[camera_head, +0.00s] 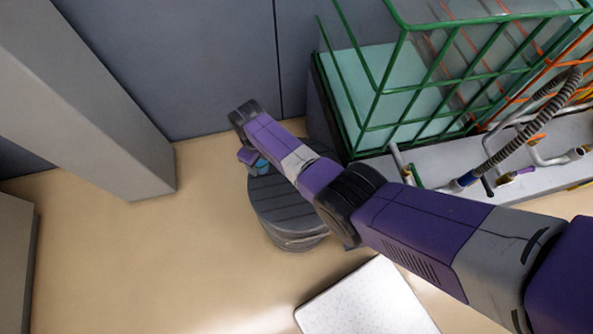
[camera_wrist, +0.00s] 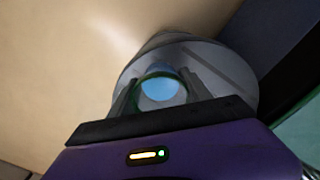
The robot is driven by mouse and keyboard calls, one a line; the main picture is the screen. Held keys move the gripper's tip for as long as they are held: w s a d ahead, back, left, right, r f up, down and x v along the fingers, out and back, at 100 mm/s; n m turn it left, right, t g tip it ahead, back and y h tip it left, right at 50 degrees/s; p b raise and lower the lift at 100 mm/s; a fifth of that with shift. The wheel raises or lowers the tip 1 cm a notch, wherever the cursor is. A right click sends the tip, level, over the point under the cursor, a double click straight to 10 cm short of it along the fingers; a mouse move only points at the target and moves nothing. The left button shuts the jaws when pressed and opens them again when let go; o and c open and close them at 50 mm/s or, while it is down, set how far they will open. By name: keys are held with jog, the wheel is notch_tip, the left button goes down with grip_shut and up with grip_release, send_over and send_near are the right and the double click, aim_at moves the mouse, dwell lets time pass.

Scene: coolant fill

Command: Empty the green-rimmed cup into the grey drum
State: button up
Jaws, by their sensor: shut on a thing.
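The grey drum (camera_head: 293,208) stands on the floor, and its ridged grey top shows below my arm. In the wrist view the drum (camera_wrist: 225,75) lies beyond my fingers. My gripper (camera_wrist: 162,92) is shut on the green-rimmed cup (camera_wrist: 158,74), which sits between the two fingers. A pale blue round area shows inside the rim; I cannot tell whether it is liquid or the cup itself. In the head view a small blue part of the cup (camera_head: 260,166) shows at the drum's upper left edge, mostly hidden by my arm.
A green-framed cage (camera_head: 400,90) with pipes and a ribbed hose (camera_head: 530,120) stands to the right of the drum. A grey pillar (camera_head: 90,100) is on the left. A white speckled panel (camera_head: 370,300) is in front. Open tan floor (camera_head: 140,250) lies left of the drum.

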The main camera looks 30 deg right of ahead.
jog(key=shift+s+d+r+t+y+p, duration=0.3)
jog(key=shift+r+p, duration=0.1)
jog(key=shift+p, duration=0.75)
jog(key=shift+s+d+r+t+y+p, duration=0.25)
jog(key=shift+s+d+t+y+p, duration=0.15)
jog(key=shift+t+y+p, duration=0.5)
jog(key=shift+s+d+r+t, duration=0.1)
jog(key=shift+s+d+t, duration=0.1)
jog(key=shift+t, duration=0.1)
jog(key=shift+s+d+f+t+y, duration=0.4)
jog(key=shift+f+t+y, duration=0.1)
jog(key=shift+y, duration=0.1)
jog(key=shift+s+d+r+t, duration=0.1)
jog(key=shift+s+r+t, duration=0.1)
jog(key=shift+r+t, duration=0.1)
jog(key=shift+f+y, duration=0.1)
jog(key=shift+y, duration=0.2)
jog(key=shift+s+d+r+t+y+b, duration=0.2)
jog(key=shift+s+d+t+y+b, duration=0.1)
jog(key=shift+b, duration=0.05)
jog(key=shift+s+d+f+t+y+b, duration=0.15)
jog(key=shift+f+t+y+b, duration=0.45)
jog(key=shift+b, duration=1.85)
jog(key=shift+r+t+y+b, duration=0.55)
jog(key=shift+t+b, duration=0.25)
jog(key=shift+b, duration=1.55)
